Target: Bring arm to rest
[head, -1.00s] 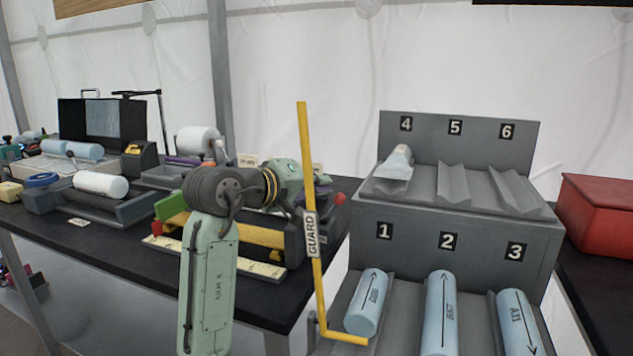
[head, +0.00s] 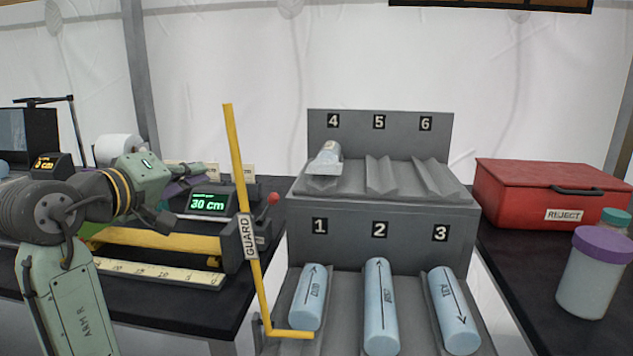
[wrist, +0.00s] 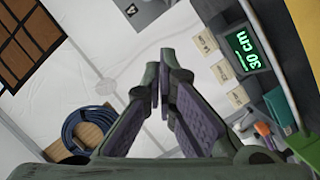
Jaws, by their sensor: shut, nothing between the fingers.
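My arm stands at the left of the head view, bent at its dark joint, in front of the bench. My gripper is empty; in the wrist view its two fingers (wrist: 168,65) come together at the tips, with purple pads facing each other.
A grey rack (head: 380,232) numbered 1 to 6 holds blue cylinders in 1, 2 and 3 and a pale piece (head: 326,156) in 4. Slots 5 and 6 are empty. A red reject box (head: 540,190) and a purple-lidded jar (head: 592,275) stand right. A display (head: 208,203) reads 30 cm.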

